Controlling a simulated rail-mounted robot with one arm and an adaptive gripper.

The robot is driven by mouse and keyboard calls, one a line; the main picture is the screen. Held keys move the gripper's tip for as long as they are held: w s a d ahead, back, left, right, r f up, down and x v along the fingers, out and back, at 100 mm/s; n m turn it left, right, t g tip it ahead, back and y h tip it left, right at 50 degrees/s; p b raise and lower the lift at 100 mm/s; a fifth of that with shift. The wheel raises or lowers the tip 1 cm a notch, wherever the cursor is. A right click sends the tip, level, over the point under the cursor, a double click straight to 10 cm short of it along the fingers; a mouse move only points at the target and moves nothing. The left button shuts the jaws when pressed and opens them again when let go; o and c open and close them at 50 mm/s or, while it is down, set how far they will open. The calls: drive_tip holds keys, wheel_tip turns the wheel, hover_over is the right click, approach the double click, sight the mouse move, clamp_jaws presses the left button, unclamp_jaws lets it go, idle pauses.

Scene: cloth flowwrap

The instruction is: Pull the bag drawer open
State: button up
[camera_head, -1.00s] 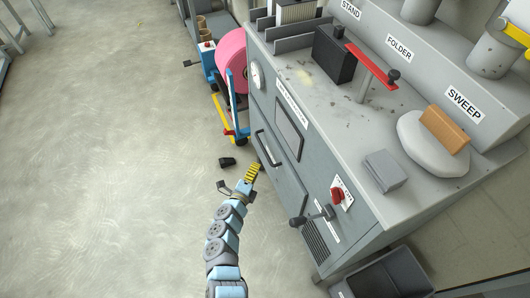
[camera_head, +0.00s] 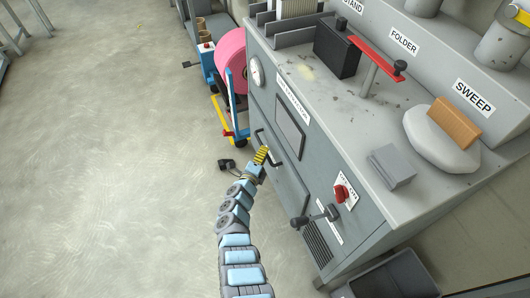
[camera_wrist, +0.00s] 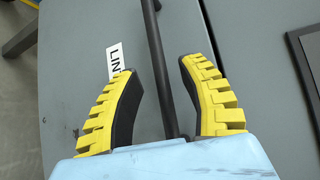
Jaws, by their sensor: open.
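The bag drawer is a grey front panel (camera_head: 289,185) on the side of the machine, with a dark bar handle (camera_head: 274,152). The drawer looks shut. My gripper (camera_head: 263,152) is at the handle. In the wrist view, my gripper (camera_wrist: 168,95) has its two yellow-toothed fingers apart, one on each side of the dark handle bar (camera_wrist: 160,70). The bar runs between them with a gap to each finger. A white label (camera_wrist: 115,63) beginning "LIN" is partly hidden behind the left finger.
A red knob (camera_head: 341,193) and a dark lever (camera_head: 314,217) stick out of the machine front to the right. A pink roll on a blue cart (camera_head: 232,95) stands beyond. The floor (camera_head: 110,170) to the left is clear.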

drive_tip(key=shift+b+x, duration=0.6)
drive_tip(key=shift+x, duration=0.55)
clamp_jaws()
drive_tip(key=shift+f, duration=0.1)
